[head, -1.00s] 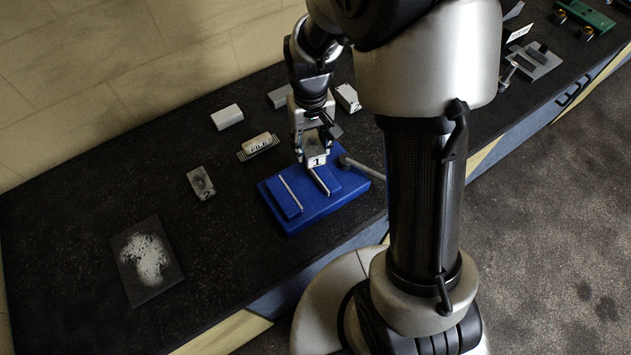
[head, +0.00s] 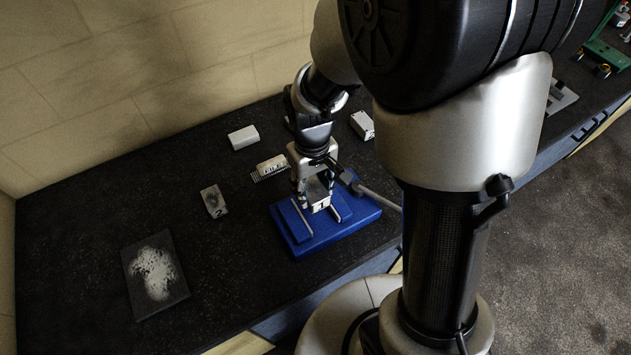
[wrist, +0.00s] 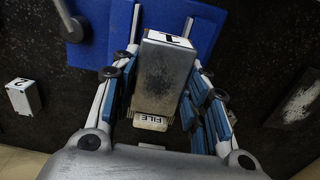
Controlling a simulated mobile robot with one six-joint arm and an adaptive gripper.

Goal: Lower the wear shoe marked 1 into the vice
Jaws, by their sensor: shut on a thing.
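The wear shoe marked 1 (head: 320,205) is a grey block with a white end bearing a black 1. My gripper (head: 316,192) is shut on it and holds it over the blue vice (head: 345,233). In the wrist view the shoe (wrist: 162,78) lies between the two fingers of my gripper (wrist: 165,85), its marked end towards the blue vice (wrist: 225,25). Two pale jaw strips of the vice show on either side of the shoe's end. I cannot tell whether the shoe's lower edge is between the jaws or just above them.
A block marked 2 (head: 213,201) and a box marked FILE (head: 271,167) lie left of the vice. A dark plate with a white powdery patch (head: 155,273) lies at the front left. White blocks (head: 243,137) stand further back. The vice handle (head: 378,197) sticks out right.

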